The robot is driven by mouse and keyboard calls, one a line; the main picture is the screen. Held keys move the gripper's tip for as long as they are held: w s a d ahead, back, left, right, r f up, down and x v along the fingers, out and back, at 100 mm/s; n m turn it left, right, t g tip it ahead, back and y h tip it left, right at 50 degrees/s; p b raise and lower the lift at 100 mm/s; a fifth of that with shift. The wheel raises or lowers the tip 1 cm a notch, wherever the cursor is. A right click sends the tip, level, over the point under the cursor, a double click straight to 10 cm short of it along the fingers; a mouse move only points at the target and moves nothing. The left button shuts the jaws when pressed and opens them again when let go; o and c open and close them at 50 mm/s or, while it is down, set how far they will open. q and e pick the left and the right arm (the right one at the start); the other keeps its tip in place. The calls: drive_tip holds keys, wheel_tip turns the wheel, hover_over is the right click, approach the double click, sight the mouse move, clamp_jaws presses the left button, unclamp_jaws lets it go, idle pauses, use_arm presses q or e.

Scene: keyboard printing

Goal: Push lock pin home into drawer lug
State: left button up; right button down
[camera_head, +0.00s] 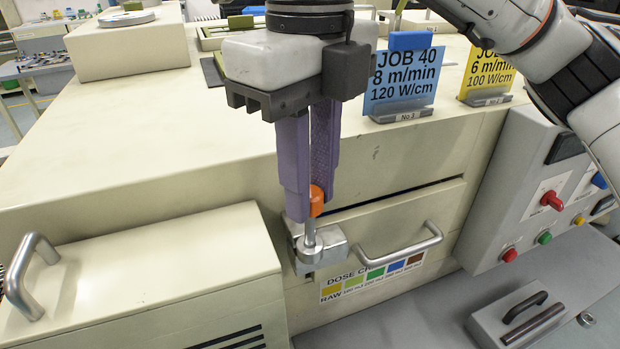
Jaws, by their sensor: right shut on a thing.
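My right gripper (306,195) points down in front of the cream machine, its purple fingers shut on the orange knob of the lock pin (316,200). The pin's metal shank (310,231) stands upright below the fingers. Its lower end meets the metal drawer lug (327,246); how deep it sits in the lug I cannot tell. The lug is at the left end of the drawer (400,225), which has a silver bar handle (400,248). My left gripper is not in view.
A cream box with a metal handle (30,275) stands at the left front. A grey control panel (535,200) with a red lever and coloured buttons is at the right. Blue and yellow job cards (402,78) stand on the machine top. A dose colour strip (372,279) is below the drawer handle.

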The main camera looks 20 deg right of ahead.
sight(310, 242)
drive_tip(key=shift+f, duration=0.1)
drive_tip(key=shift+f+b, duration=2.1)
drive_tip(key=shift+f, duration=0.4)
drive_tip(key=c, duration=1.5)
unclamp_jaws()
drive_tip(key=shift+o, duration=0.2)
drive_tip(key=shift+r, duration=0.2)
wheel_tip(310, 242, up, 6)
drive_tip(key=p, duration=0.5)
drive_tip(key=shift+f, duration=0.15)
wheel_tip(310, 242, up, 10)
drive_tip(key=p, duration=0.2)
drive_tip(key=shift+r, duration=0.2)
